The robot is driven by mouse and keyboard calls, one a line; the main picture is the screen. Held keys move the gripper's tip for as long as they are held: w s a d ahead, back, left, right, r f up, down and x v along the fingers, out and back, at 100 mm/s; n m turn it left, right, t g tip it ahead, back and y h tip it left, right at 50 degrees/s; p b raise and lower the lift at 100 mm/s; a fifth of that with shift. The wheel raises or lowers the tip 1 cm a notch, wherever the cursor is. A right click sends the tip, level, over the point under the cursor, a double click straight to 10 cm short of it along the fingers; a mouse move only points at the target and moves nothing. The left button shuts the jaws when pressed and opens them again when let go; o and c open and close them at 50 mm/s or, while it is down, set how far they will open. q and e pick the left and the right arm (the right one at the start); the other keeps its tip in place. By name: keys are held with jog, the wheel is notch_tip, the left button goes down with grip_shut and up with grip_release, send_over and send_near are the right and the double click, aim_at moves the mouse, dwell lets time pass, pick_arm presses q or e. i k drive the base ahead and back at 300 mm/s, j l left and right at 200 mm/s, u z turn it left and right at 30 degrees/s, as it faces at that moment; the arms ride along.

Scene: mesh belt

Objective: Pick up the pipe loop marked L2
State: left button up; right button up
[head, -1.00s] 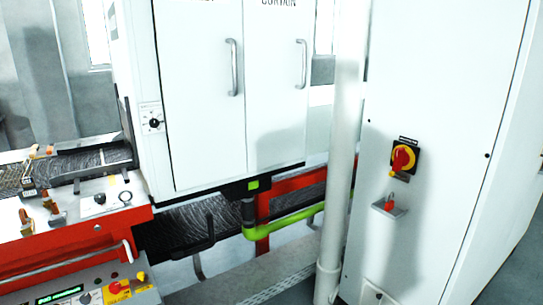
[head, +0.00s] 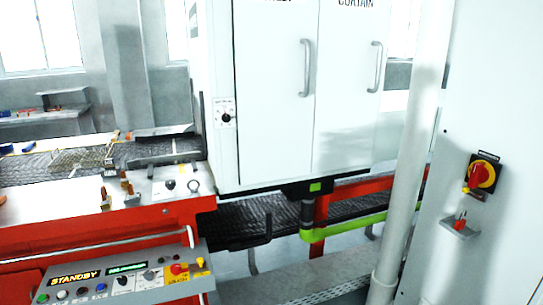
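I cannot make out any pipe loop marked L2, and no L2 marking is legible in the head view. A bright green pipe (head: 345,226) runs below the white cabinet, in front of a red frame, but I cannot see a mark on it. Neither of my grippers is in view.
A red machine bed (head: 100,234) with a mesh belt (head: 85,160) and a control panel (head: 125,284) is at left. A white cabinet (head: 275,100) stands in the middle. A white vertical pipe (head: 410,170) and a cabinet with a red-yellow switch (head: 482,174) are at right.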

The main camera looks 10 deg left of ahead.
aim_at(106, 201)
jog(key=u, duration=1.5)
jog(key=i+l+z, duration=0.15)
jog(key=i+z, duration=0.25)
jog(key=i, duration=0.3)
jog(key=i+z, duration=0.4)
jog(key=i, duration=0.35)
